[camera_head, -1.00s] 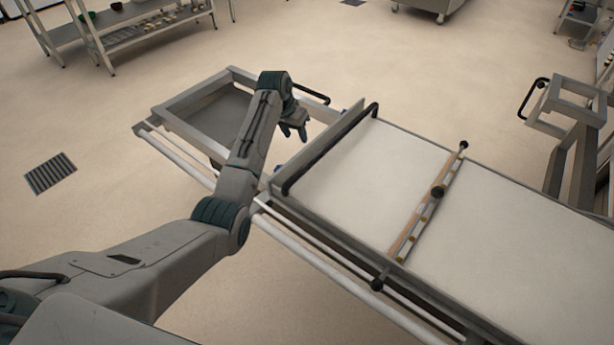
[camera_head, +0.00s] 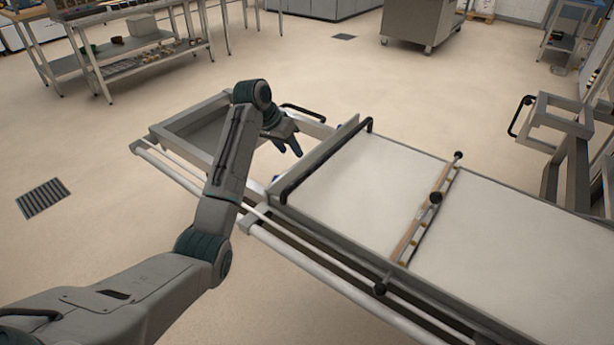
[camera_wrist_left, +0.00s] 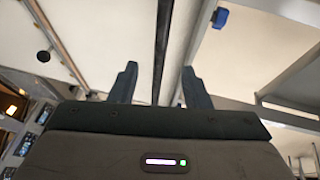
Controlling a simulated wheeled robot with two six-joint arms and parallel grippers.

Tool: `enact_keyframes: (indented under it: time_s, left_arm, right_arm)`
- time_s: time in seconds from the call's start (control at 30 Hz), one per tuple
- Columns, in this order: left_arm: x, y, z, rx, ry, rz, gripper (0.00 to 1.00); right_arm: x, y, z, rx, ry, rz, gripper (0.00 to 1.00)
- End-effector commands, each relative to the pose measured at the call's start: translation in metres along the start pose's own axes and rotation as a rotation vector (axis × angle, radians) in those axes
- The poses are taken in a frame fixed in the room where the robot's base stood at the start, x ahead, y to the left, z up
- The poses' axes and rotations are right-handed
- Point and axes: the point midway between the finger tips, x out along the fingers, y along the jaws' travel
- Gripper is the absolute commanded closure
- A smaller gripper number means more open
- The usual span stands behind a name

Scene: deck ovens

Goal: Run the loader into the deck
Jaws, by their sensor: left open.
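The loader (camera_head: 365,185) is a long pale belt surface in a metal frame, running toward the lower right. A black handle bar (camera_head: 325,160) stands along its near-left end. My left gripper (camera_head: 290,147) is open, just beyond the left end of the loader and apart from the bar in the head view. In the left wrist view, the open fingers (camera_wrist_left: 160,84) point toward the black bar (camera_wrist_left: 162,45), which lines up with the gap between them. Whether they touch it, I cannot tell. My right gripper is not in view.
A wooden strip with black knobs (camera_head: 436,197) crosses the belt. An open metal frame with rails (camera_head: 180,170) extends to the left. A metal stand (camera_head: 565,125) with a black handle is at right. Shelving (camera_head: 130,50) stands at the back left. The floor between is clear.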

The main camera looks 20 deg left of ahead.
Motion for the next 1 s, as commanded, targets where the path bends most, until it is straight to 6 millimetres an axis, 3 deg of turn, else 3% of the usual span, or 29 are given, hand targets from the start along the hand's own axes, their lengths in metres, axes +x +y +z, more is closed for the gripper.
enact_keyframes:
  time_s: [0.17,0.6,1.0]
  left_arm:
    - [0.020,0.001,0.001,-0.001,-0.004,0.002,0.57]
    - [0.095,0.000,0.001,-0.001,-0.003,0.001,0.57]
    - [0.107,0.000,0.001,0.000,0.000,-0.001,0.57]
  right_arm:
    - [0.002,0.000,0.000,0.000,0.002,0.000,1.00]
    - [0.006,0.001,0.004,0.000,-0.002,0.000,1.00]
    - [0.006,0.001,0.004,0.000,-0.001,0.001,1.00]
